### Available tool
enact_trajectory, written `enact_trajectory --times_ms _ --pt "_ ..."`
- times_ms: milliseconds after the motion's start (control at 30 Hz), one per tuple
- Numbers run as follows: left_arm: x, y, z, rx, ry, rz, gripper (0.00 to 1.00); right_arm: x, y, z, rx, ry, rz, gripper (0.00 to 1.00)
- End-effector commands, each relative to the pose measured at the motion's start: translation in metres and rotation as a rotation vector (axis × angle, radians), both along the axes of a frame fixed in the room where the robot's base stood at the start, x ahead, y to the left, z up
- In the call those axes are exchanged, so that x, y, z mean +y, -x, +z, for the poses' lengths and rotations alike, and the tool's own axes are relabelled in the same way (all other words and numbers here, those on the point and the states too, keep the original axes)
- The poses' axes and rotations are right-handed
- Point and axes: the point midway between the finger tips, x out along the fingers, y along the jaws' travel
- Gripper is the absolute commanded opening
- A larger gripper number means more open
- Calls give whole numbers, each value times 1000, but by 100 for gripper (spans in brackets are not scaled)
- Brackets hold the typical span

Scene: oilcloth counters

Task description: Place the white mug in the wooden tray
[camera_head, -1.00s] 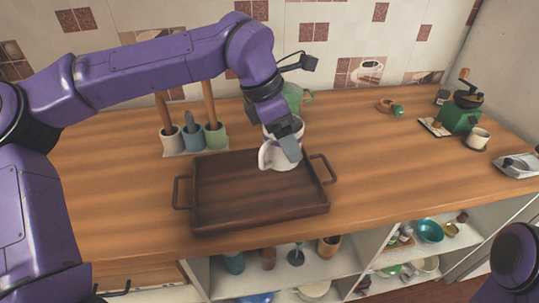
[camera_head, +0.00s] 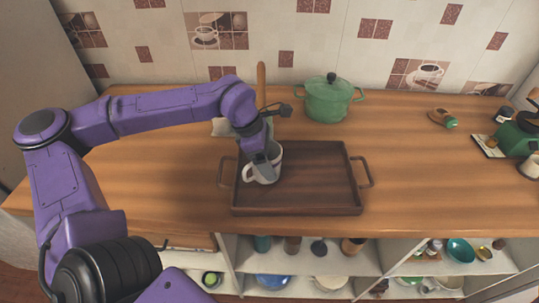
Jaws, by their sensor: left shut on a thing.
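The white mug (camera_head: 264,175) is at the left part of the dark wooden tray (camera_head: 325,186), with its handle toward the left. It looks upright and low over the tray floor; I cannot tell whether it touches the floor. My left gripper (camera_head: 263,160) reaches down from above and is shut on the mug, covering part of its rim. The tray stands on the wooden counter with a handle on its left and right ends. My right gripper is not in view.
A green lidded pot (camera_head: 330,98) stands behind the tray. A green coffee grinder (camera_head: 514,138) and a small cup are at the far right. Open shelves (camera_head: 360,262) with dishes lie below the counter's front edge. The counter (camera_head: 415,165) right of the tray is clear.

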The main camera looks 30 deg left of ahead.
Motion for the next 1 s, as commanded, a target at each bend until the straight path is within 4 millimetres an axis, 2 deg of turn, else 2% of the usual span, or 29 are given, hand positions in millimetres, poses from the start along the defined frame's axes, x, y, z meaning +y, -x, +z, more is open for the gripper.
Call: enact_trajectory --times_ms 333,367,400,633,733,1000 --pt "0 0 -7 -3 1 1 44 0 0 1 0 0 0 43" --pt "0 0 -8 -1 1 1 89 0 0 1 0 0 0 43" --pt "0 0 -8 -1 1 1 100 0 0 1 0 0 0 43" --pt "0 0 -6 -1 0 0 100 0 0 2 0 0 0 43" --pt "3 0 3 -6 1 3 100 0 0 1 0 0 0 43" --pt "24 13 64 -9 2 3 100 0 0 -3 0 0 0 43"
